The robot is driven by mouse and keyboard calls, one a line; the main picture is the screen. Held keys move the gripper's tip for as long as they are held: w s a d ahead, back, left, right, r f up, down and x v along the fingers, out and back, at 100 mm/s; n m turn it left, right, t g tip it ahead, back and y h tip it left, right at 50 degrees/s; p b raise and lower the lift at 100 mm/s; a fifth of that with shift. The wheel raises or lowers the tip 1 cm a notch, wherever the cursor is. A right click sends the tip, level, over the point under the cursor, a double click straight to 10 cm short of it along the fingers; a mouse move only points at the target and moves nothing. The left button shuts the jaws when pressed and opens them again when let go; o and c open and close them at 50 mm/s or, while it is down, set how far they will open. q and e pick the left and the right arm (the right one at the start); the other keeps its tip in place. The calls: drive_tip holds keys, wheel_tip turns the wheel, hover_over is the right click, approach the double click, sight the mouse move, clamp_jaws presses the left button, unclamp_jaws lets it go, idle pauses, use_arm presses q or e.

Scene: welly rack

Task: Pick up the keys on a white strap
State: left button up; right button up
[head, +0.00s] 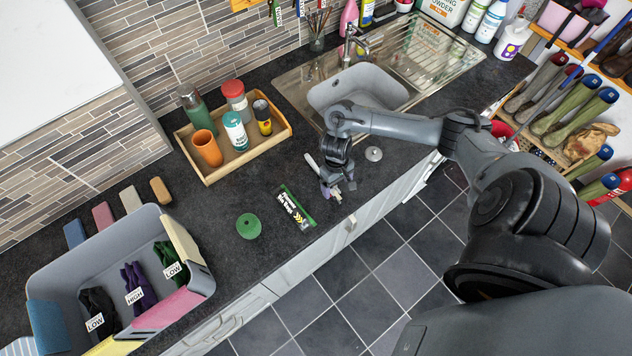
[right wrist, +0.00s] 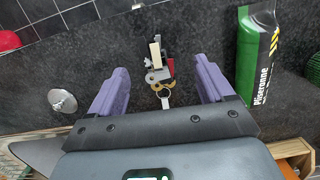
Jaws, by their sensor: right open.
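The keys (right wrist: 158,73) lie on the dark worktop in the right wrist view, a small bunch with a pale cream-white piece, a red part, grey parts and brass-coloured rings. My right gripper (right wrist: 165,74) is open, with one purple finger on each side of the bunch and gaps between. Whether the fingers are down at key height is hard to tell. In the head view my right gripper (head: 331,188) points down at the worktop near its front edge and hides most of the keys. My left gripper is not in view.
A green and black packet (head: 297,207) lies close beside the gripper. A green round item (head: 249,226), a metal disc (head: 374,154) and a white stick-like item (head: 312,161) are nearby. A wooden tray (head: 211,178) with bottles, a sink (head: 383,92) and a grey caddy (head: 57,271) stand around.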

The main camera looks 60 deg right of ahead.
drive_tip(key=shift+t+h, duration=0.4)
drive_tip(key=shift+t, duration=0.3)
drive_tip(key=w+d, duration=0.1)
drive_tip(key=w, duration=0.1)
drive_tip(key=w+d+b, duration=0.1)
drive_tip(key=w+d+f+b, duration=0.1)
drive_tip(key=w, duration=0.1)
drive_tip(key=shift+w, duration=0.3)
drive_tip(key=shift+d+f+b, duration=0.15)
drive_tip(key=shift+f+b, duration=0.25)
drive_tip(key=shift+f, duration=0.6)
drive_tip(key=shift+w+d+f, duration=0.1)
drive_tip(key=shift+f, duration=0.95)
drive_tip(key=shift+w+f, duration=0.1)
drive_tip(key=shift+f, duration=0.9)
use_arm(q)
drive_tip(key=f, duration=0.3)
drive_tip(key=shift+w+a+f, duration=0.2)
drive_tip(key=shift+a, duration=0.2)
use_arm(e)
drive_tip(key=shift+c, duration=0.3)
drive_tip(key=c, duration=1.2)
